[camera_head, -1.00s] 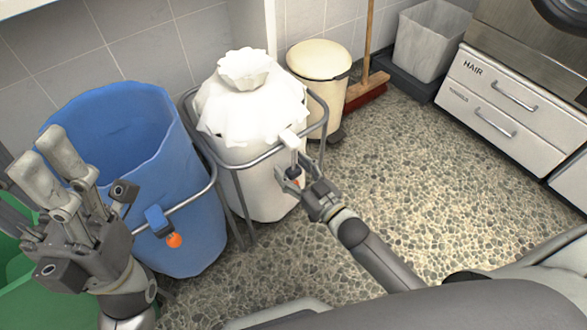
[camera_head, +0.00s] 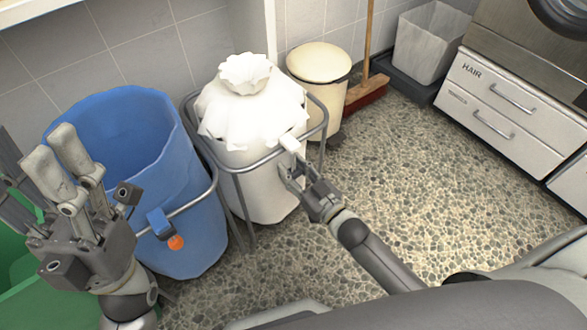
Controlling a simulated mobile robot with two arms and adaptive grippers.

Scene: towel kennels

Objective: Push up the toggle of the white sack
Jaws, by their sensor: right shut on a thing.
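The white sack (camera_head: 252,120) hangs in a grey metal frame, its top gathered into a ruffled neck (camera_head: 245,75). Its toggle has a white block (camera_head: 290,143) at the front right of the rail. My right gripper (camera_head: 290,172) is shut on the toggle just below that block. Its fingers hide the toggle's lower part, and no orange ball shows there. My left gripper (camera_head: 52,150) is in front of the blue sack at the left. Its two fingers point up, stand apart, and hold nothing.
The blue sack (camera_head: 185,195) stands left of the white one, with its blue toggle block and orange ball (camera_head: 175,243). A green sack (camera_head: 30,285) is at the lower left. A cream bin (camera_head: 318,65) stands behind. Pebbled floor (camera_head: 440,190) is clear at the right.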

